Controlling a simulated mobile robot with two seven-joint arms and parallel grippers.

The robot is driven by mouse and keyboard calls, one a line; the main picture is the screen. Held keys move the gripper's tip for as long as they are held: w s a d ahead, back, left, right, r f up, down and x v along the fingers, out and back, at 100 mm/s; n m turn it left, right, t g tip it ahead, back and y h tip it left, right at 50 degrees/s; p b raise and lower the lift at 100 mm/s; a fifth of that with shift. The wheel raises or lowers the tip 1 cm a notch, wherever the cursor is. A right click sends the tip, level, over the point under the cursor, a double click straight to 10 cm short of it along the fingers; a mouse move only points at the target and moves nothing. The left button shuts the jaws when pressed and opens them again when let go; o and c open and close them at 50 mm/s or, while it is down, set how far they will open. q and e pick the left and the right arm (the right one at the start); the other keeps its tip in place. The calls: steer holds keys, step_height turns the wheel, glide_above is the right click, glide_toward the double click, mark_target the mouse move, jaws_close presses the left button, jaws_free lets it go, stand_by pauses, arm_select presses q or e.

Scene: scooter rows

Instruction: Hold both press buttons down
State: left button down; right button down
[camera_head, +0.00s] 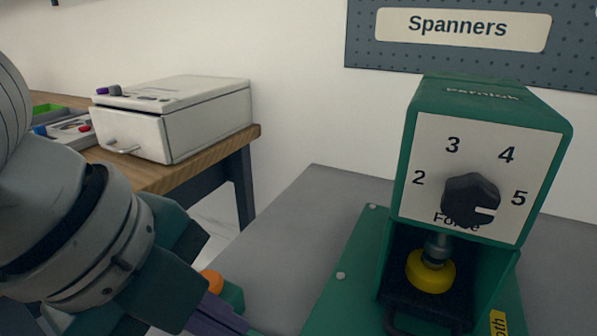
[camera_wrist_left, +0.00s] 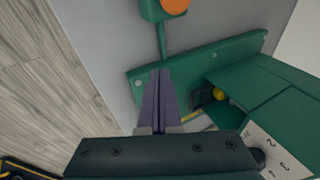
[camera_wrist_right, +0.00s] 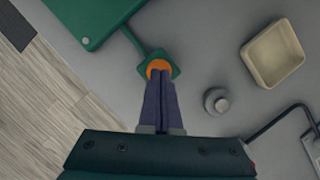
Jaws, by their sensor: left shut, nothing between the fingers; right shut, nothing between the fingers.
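The green press (camera_head: 490,90) stands at the right in the head view, with a black Force dial (camera_head: 471,200) and a yellow pad (camera_head: 430,271) under its head. One orange press button (camera_head: 211,281) sits on a small green box, partly hidden by my left arm. It also shows at the top of the left wrist view (camera_wrist_left: 174,5). My left gripper (camera_wrist_left: 161,72) is shut and empty, its tips apart from that button. The other orange button (camera_wrist_right: 157,67) is in the right wrist view. My right gripper (camera_wrist_right: 159,76) is shut, its tips overlapping this button; contact and pressing cannot be told.
A cream tray (camera_wrist_right: 272,53) and a small grey knob-like piece (camera_wrist_right: 217,101) lie right of the button in the right wrist view. A white drawer box (camera_head: 175,118) stands on a wooden bench at the left.

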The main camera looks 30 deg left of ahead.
arm_select(q)
step_height(320, 180, up, 3)
steer(key=w+a+m, duration=0.2)
steer(key=w+m, duration=0.1)
steer(key=m, duration=0.4)
steer(key=m+y, duration=0.2)
steer(key=m, duration=0.7)
glide_toward(210, 275)
steer(key=w+r, duration=0.2)
steer(key=m, duration=0.1)
steer(key=shift+g, duration=0.4)
steer(key=shift+w+d+f, duration=0.1)
steer(key=shift+f, duration=2.6)
steer(key=shift+f, duration=0.35)
